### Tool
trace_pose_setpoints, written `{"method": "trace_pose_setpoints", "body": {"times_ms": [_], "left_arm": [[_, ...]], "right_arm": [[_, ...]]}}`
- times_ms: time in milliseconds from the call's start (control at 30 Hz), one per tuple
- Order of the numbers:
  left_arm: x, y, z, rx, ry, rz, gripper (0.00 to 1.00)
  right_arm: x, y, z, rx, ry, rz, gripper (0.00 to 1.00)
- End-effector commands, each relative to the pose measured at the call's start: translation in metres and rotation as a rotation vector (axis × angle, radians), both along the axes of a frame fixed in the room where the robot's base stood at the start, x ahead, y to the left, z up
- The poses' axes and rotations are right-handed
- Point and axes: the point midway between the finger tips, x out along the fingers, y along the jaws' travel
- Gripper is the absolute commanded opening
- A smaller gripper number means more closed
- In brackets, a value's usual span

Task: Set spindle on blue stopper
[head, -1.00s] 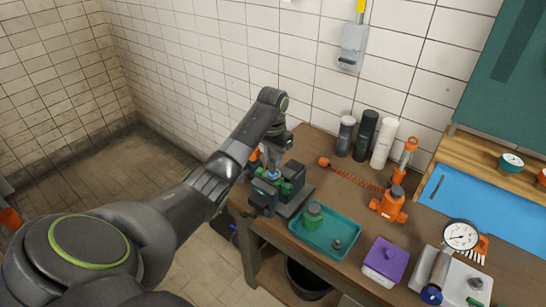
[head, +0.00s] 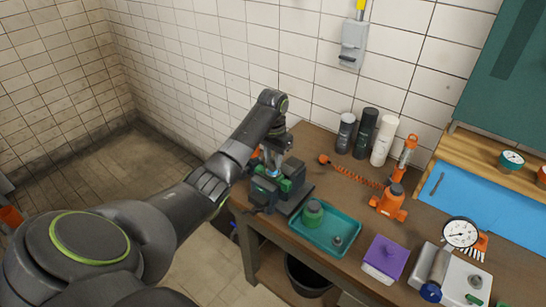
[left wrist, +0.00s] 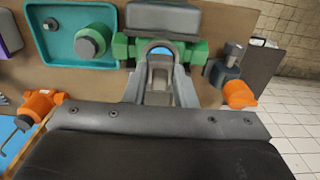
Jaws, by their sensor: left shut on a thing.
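My left gripper (head: 272,160) points down over the dark vise (head: 268,198) at the table's left end. It is shut on a small grey piece, apparently the spindle (left wrist: 160,72), which shows between its fingers in the left wrist view. The blue stopper (left wrist: 160,48) shows as a blue rim just beyond the fingertips, between the green jaws (left wrist: 122,47) of the vise. The fingers hide much of the spindle and stopper, so I cannot tell whether they touch. My right gripper is not in view.
A purple-lidded box (head: 385,258), an orange device (head: 389,203) and several bottles stand farther right and back.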

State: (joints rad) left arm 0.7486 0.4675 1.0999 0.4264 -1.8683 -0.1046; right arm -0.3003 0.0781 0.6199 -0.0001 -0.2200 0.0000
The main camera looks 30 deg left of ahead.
Motion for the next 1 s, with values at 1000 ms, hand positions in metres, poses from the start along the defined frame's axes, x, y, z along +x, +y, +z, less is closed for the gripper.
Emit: {"method": "trace_pose_setpoints", "body": {"times_ms": [1000], "left_arm": [[0.0003, 0.0002, -0.0088, 0.0, 0.0, 0.0, 0.06]], "right_arm": [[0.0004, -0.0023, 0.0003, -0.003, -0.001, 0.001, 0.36]]}}
